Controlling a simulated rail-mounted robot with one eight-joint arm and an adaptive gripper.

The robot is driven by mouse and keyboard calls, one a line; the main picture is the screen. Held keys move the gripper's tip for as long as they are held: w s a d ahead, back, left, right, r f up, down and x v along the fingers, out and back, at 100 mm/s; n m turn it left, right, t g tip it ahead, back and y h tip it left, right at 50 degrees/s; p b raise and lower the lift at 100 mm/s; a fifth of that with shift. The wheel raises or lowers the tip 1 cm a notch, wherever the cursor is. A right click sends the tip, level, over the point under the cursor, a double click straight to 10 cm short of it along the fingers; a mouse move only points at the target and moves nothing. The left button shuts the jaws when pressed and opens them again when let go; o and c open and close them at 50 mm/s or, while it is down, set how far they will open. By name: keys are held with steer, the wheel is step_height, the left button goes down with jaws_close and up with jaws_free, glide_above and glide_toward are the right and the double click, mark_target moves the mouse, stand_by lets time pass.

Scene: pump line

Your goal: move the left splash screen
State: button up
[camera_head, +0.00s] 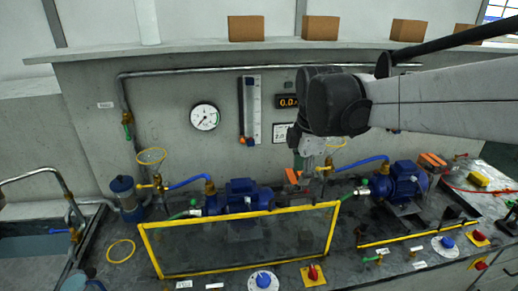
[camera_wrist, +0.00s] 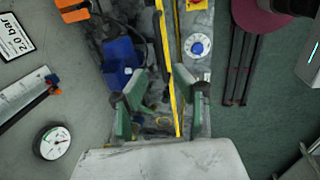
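The left splash screen (camera_head: 240,213) is a clear panel in a yellow frame, standing upright in front of the left blue pump (camera_head: 240,196). In the wrist view its yellow top edge (camera_wrist: 172,70) runs lengthwise between my fingers, seen from above. My gripper (camera_head: 308,172) hangs down behind the screen's right part in the head view, partly hidden by my wrist. In the wrist view my gripper (camera_wrist: 158,88) is open, with green pads on both sides of the yellow edge. I see no clear contact.
A second blue pump (camera_head: 398,184) stands right, with a low yellow bar (camera_head: 418,234) before it. A blue dial (camera_head: 263,281) and red switch (camera_head: 313,273) are on the bench front. A gauge (camera_head: 205,117) and pipe (camera_head: 240,70) are on the back wall.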

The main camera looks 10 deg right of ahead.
steer(key=shift+s+r, duration=0.2)
steer(key=shift+r, duration=0.9)
steer(key=shift+s+r, duration=0.2)
steer(key=shift+r, duration=0.85)
steer(key=s+a+f+m+t+b, duration=0.1)
steer(key=s+f+m+t+b, duration=0.4)
steer(key=s+f+m, duration=0.8)
steer(key=s+m+b, duration=0.1)
steer(key=s+m, duration=0.1)
steer(key=m, duration=0.2)
steer(key=shift+s+f+m, duration=0.2)
steer(key=shift+s+m, duration=0.05)
steer(key=shift+m, duration=0.15)
